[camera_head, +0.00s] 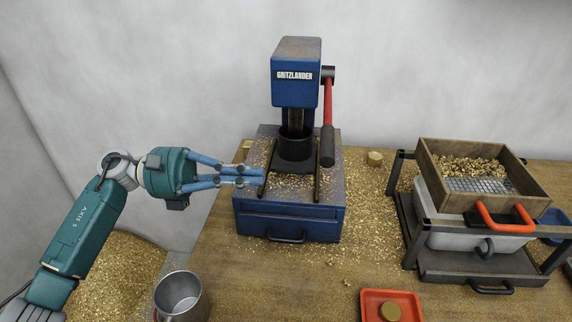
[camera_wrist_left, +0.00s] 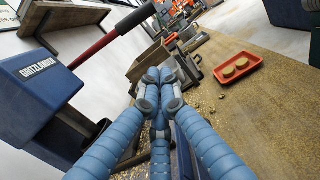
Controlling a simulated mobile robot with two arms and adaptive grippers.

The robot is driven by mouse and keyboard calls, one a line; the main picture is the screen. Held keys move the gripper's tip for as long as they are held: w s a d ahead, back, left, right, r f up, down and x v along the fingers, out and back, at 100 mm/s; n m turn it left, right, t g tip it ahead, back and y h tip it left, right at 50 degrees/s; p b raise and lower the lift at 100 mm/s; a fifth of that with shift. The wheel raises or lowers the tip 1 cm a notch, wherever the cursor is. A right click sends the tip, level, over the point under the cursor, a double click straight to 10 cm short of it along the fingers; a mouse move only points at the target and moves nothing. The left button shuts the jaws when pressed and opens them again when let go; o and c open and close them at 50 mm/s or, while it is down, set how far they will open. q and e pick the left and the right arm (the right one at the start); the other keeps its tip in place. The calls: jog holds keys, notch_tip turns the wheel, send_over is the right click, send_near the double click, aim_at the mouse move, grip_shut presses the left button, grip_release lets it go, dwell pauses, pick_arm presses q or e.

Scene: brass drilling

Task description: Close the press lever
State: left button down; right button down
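The blue press (camera_head: 297,72) labelled GRITZLANDER stands at the back middle of the table. Its press lever (camera_head: 328,104) is a red rod on the right side of the head, pointing downward to a black handle (camera_head: 327,147). The lever also shows in the left wrist view (camera_wrist_left: 92,50), with its black handle at the upper middle. My left gripper (camera_head: 262,175) is left of the press column, over the left part of the press base, apart from the lever. Its blue fingers converge in the left wrist view (camera_wrist_left: 160,84) and look shut, with nothing seen between them. My right gripper is not in view.
A wooden sieve box (camera_head: 437,178) with a red handle sits on a black rack at right. Brass chips cover much of the table.

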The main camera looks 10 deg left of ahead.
pick_arm(q)
jog(key=d+r+p, duration=0.4)
jog(key=d+p, duration=0.2)
jog(key=d, duration=0.4)
jog(key=shift+s+d+r, duration=0.2)
jog(key=shift+s+r, duration=0.05)
